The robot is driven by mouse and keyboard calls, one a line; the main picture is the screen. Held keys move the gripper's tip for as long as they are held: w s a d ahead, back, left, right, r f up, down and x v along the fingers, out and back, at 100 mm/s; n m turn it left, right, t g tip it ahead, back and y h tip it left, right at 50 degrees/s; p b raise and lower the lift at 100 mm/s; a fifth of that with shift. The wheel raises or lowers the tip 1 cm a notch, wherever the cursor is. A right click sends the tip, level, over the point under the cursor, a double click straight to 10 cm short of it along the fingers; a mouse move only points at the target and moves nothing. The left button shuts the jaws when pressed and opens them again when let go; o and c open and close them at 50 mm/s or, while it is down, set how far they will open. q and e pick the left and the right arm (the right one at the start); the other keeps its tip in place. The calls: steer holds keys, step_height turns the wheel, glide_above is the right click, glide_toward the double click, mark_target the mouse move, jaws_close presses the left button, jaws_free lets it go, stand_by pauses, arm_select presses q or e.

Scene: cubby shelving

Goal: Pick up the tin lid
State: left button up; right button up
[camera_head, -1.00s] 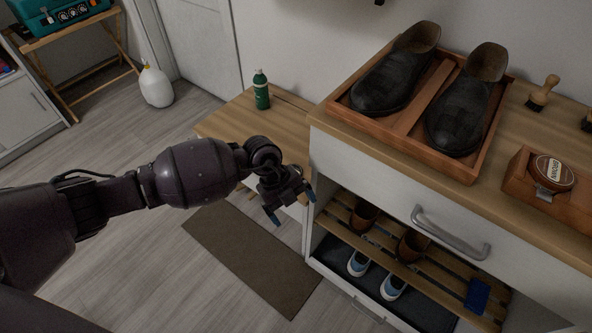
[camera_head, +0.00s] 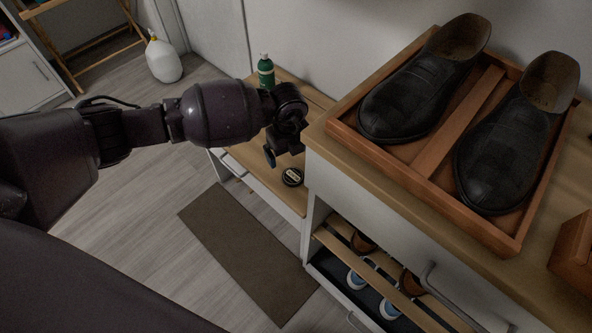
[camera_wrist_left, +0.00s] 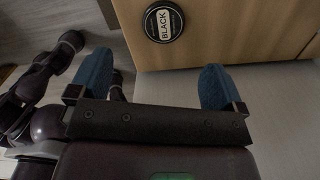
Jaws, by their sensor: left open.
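A small round black tin lid (camera_head: 292,177) with a pale label lies on the low wooden bench, close to the tall cabinet's side. In the left wrist view the lid (camera_wrist_left: 163,22) shows at the top, its label reading BLACK. I cannot tell whether a tin sits under it. My left gripper (camera_head: 284,156) is above the bench, just behind and over the lid in the head view. In the left wrist view its blue fingers (camera_wrist_left: 155,70) are wide apart and empty, with the lid beyond them. My right gripper is not seen.
A green bottle (camera_head: 265,72) stands at the bench's back. The cabinet (camera_head: 340,190) rises right beside the bench and carries a wooden tray (camera_head: 425,168) with black shoes (camera_head: 425,85). A brown mat (camera_head: 245,255) lies on the floor in front.

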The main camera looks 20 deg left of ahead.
arm_select(q)
steer(key=b, duration=0.1)
glide_above(292, 175)
steer(key=f, duration=0.4)
steer(key=shift+s+a+f, duration=0.25)
steer(key=shift+s+f, duration=0.1)
steer(key=shift+s, duration=0.05)
steer(key=shift+w+f, duration=0.1)
steer(key=shift+f, duration=0.1)
steer(key=f+b, duration=0.2)
steer(key=f, duration=0.1)
steer(key=f+b, duration=0.1)
steer(key=shift+w+d+f, duration=0.25)
steer(key=shift+f, duration=0.15)
steer(key=shift+w, duration=0.1)
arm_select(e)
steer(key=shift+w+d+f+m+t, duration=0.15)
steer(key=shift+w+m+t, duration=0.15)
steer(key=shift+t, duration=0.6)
arm_select(q)
steer(key=shift+r, duration=0.1)
steer(key=c, duration=1)
